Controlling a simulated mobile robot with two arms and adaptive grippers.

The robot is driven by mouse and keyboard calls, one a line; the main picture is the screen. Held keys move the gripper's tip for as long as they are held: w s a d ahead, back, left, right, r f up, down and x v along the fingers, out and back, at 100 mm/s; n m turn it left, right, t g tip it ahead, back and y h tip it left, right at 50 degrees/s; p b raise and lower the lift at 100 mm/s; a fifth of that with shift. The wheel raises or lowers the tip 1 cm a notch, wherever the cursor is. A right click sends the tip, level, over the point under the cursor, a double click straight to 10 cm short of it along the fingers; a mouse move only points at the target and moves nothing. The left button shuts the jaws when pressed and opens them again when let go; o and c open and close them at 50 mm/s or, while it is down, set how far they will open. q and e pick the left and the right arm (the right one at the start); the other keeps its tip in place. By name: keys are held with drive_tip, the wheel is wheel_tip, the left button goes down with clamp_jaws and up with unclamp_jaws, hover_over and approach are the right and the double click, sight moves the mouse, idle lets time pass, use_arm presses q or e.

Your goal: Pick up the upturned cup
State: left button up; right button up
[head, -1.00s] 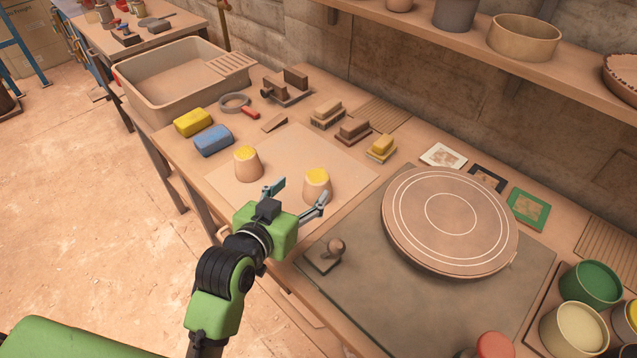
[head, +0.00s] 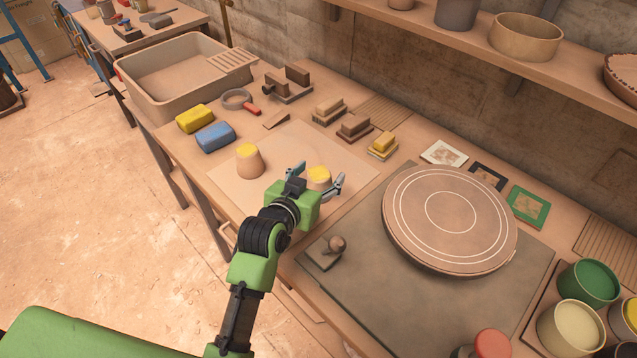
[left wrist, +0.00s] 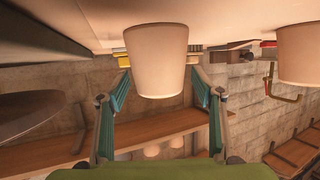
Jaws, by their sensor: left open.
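Two upturned tan cups with yellow tops stand on a pale board (head: 232,190). The left cup (head: 249,162) stands free. My left gripper (head: 318,179) is at the right cup (head: 319,174), its open fingers on either side of it; my gripper hides the cup's lower part. In the left wrist view, which is upside down, the near cup (left wrist: 157,55) is between the open fingers (left wrist: 162,95), with gaps visible at both sides. The other cup (left wrist: 298,55) is at the right edge there. My right gripper is not in view.
A round wheel disc (head: 450,215) is right of the cups, and a small knobbed tool (head: 327,252) is in front. Yellow (head: 195,119) and blue (head: 215,137) blocks lie behind the left cup. A basin (head: 150,85) is at the back left.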

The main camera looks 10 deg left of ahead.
use_arm(q)
drive_tip(key=c, duration=1.3)
drive_tip(key=shift+o, duration=0.2)
drive_tip(key=shift+r, duration=0.1)
